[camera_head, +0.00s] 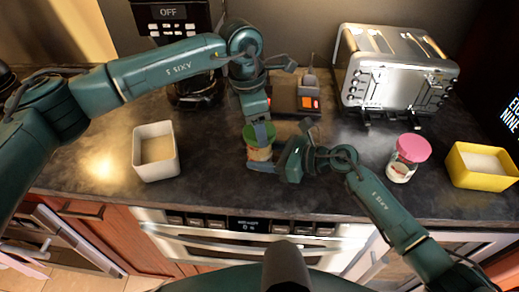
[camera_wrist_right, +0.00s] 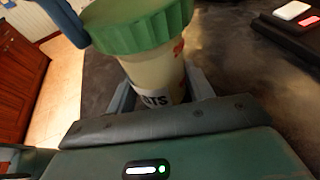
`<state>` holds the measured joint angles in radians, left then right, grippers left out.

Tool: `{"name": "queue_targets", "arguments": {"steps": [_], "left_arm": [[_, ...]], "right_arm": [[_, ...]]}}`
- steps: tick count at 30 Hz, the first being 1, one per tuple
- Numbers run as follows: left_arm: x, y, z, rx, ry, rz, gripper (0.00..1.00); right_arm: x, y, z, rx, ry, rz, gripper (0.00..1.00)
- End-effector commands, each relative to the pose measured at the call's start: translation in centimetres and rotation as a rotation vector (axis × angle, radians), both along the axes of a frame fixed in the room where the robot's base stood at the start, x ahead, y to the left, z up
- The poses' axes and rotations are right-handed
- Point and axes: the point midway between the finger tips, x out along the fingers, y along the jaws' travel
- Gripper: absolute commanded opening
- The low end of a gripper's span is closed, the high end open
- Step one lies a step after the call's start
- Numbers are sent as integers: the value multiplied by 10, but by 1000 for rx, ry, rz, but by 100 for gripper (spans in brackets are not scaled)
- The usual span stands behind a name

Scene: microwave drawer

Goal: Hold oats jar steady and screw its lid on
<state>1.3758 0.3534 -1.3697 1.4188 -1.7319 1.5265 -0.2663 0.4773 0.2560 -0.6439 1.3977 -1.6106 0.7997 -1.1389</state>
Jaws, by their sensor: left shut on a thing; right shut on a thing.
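The oats jar (camera_head: 260,154) stands upright on the dark counter, with its green lid (camera_head: 250,133) on top. My left gripper (camera_head: 260,130) reaches down from above and is shut on the green lid. My right gripper (camera_head: 264,160) comes in from the right and is shut on the jar body. In the right wrist view the oats jar (camera_wrist_right: 155,80) sits between my right fingers, and the ribbed green lid (camera_wrist_right: 140,27) sits over its mouth. A blue finger of my left gripper shows beside the lid there. I cannot tell how tightly the lid is seated.
A white open bin (camera_head: 140,170) stands to the left and a yellow bin (camera_head: 465,177) at the far right. A jar with a pink lid (camera_head: 413,148) stands beside the yellow bin. A steel toaster (camera_head: 400,75), a coffee maker (camera_head: 172,15) and a small device (camera_head: 300,92) stand behind.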

Motion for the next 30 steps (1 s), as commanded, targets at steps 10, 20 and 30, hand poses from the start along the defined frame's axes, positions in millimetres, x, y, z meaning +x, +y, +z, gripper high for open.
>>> {"name": "queue_targets", "arguments": {"steps": [10,20,30], "left_arm": [[0,0,1,-1,-1,0,40],[0,0,1,-1,-1,0,78],[0,0,0,-1,0,0,78]], "right_arm": [[0,0,-1,-1,0,0,19],[0,0,-1,-1,0,0,11],[0,0,-1,-1,0,0,11]]}}
